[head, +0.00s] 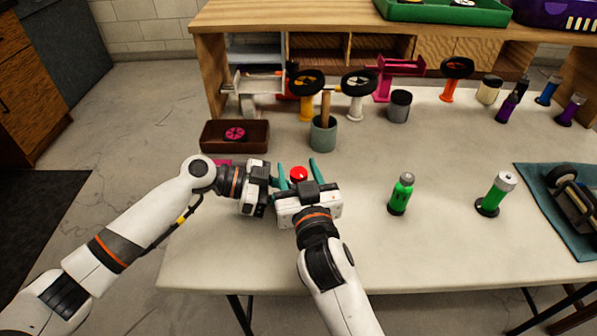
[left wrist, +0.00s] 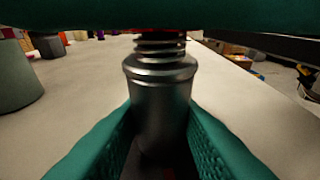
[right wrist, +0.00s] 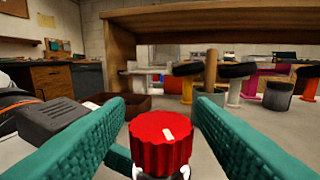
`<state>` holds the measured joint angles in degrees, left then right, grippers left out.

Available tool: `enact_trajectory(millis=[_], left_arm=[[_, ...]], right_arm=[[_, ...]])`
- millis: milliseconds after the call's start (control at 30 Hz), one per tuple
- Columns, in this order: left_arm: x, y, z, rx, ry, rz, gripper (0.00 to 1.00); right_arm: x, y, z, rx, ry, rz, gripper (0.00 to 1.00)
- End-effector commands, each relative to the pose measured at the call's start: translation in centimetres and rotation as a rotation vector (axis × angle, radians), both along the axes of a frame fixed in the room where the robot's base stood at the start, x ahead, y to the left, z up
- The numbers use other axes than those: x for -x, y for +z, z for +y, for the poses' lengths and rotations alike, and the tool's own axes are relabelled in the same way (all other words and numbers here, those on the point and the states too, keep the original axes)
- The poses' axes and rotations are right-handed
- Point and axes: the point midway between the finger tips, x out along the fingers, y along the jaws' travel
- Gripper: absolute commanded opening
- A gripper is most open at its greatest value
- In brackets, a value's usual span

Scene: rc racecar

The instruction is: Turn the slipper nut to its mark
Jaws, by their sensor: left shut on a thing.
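The red ribbed slipper nut (right wrist: 160,145) has a white mark on its top, pointing up and slightly left in the right wrist view. It also shows in the head view (head: 299,174). Below it, a grey metal cylinder (left wrist: 160,105) with a threaded or spring-like neck stands upright in the left wrist view. My left gripper (left wrist: 160,130) is shut on this cylinder, with a teal finger on each side. My right gripper (head: 298,166) is open, its teal fingers on either side of the nut with visible gaps. The nut's lower part is hidden.
A grey-green cup (head: 323,137) with a wooden handle stands just behind. A brown tray (head: 235,147) holding a pink wheel is at the left. Two green bottles (head: 401,195) (head: 497,193) and a blue mat (head: 540,182) are to the right. The table's front is clear.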

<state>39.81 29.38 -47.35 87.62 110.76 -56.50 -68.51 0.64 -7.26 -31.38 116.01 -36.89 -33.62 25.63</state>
Motion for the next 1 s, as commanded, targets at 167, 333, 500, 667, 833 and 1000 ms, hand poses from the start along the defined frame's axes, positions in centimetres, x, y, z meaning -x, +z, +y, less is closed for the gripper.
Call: enact_trajectory(millis=[167, 333, 500, 667, 833, 1000], left_arm=[[0.0, -0.1, 0.0, -0.001, 0.002, 0.002, 0.09], [-0.1, -0.1, 0.1, -0.001, 0.003, 0.001, 0.09], [-0.1, -0.1, 0.1, -0.001, 0.003, 0.001, 0.09], [-0.1, -0.1, 0.1, -0.001, 0.003, 0.0, 0.09], [-0.1, 0.0, 0.1, -0.001, 0.003, 0.0, 0.09], [-0.1, 0.0, 0.1, -0.001, 0.003, 0.0, 0.09]], right_arm=[[0.0, -0.1, 0.0, 0.0, 0.0, 0.002, 0.52], [0.4, -0.1, -0.1, 0.001, 0.0, 0.003, 0.52], [2.7, -0.2, -0.6, 0.0, 0.0, 0.005, 0.52], [6.2, -0.2, -1.4, -0.001, -0.001, 0.007, 0.52], [9.4, -0.2, -2.1, 0.0, -0.001, 0.006, 0.52], [11.2, -0.2, -2.4, 0.0, 0.0, 0.003, 0.52]])
